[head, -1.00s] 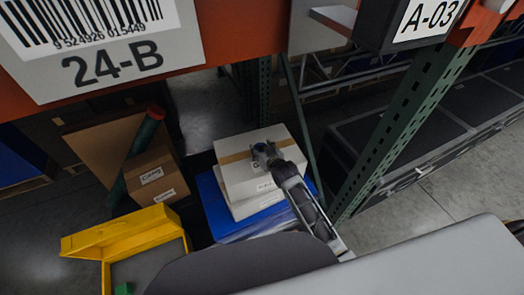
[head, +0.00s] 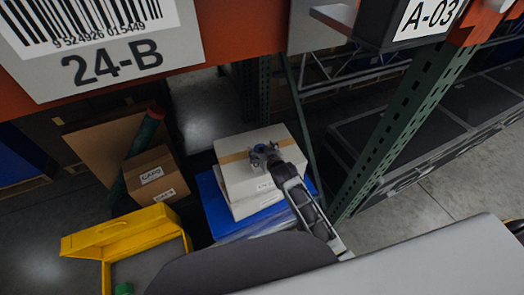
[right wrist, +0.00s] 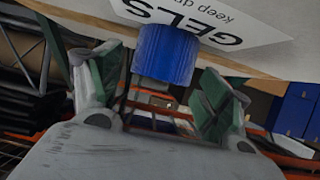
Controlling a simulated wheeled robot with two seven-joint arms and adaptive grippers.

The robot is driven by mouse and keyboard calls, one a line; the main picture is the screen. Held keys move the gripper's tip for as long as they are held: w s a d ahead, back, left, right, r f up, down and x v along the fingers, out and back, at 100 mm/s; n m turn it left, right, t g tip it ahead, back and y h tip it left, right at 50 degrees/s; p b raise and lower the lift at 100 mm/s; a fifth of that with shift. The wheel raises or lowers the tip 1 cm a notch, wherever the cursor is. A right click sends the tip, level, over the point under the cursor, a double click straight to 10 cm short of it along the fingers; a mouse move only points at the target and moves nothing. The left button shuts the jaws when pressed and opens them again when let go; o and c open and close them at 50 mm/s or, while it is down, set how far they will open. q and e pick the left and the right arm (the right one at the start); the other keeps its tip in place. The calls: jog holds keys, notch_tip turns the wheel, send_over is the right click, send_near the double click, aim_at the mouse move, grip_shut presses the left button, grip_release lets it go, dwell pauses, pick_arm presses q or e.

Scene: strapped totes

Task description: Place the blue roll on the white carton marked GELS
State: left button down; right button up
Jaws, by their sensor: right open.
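The white carton marked GELS (head: 235,182) has a tan tape strip and tops a stack of white cartons in the head view. Its GELS label (right wrist: 185,22) shows large in the right wrist view. The blue roll (right wrist: 165,53) stands against the carton's labelled face in that view, overlapping the label's edge. My right gripper (head: 264,153) is over the carton's top in the head view. Its green-padded fingers (right wrist: 163,90) are open on either side of the roll, with gaps on both sides. In the head view the gripper mostly hides the roll. My left gripper is not in view.
The carton stack stands on a blue tote (head: 215,205). Brown boxes (head: 152,178) and a dark green roll (head: 142,145) are at the left. A yellow open tote (head: 120,232) is at lower left. A green rack post (head: 410,110) rises right of the cartons.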

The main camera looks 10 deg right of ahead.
jog(key=shift+r, duration=0.15)
jog(key=shift+s, duration=0.1)
jog(key=v, duration=1.1)
jog(key=shift+s+r, duration=0.15)
jog(key=shift+s, duration=0.2)
jog(key=shift+d, duration=0.1)
dwell(0.8)
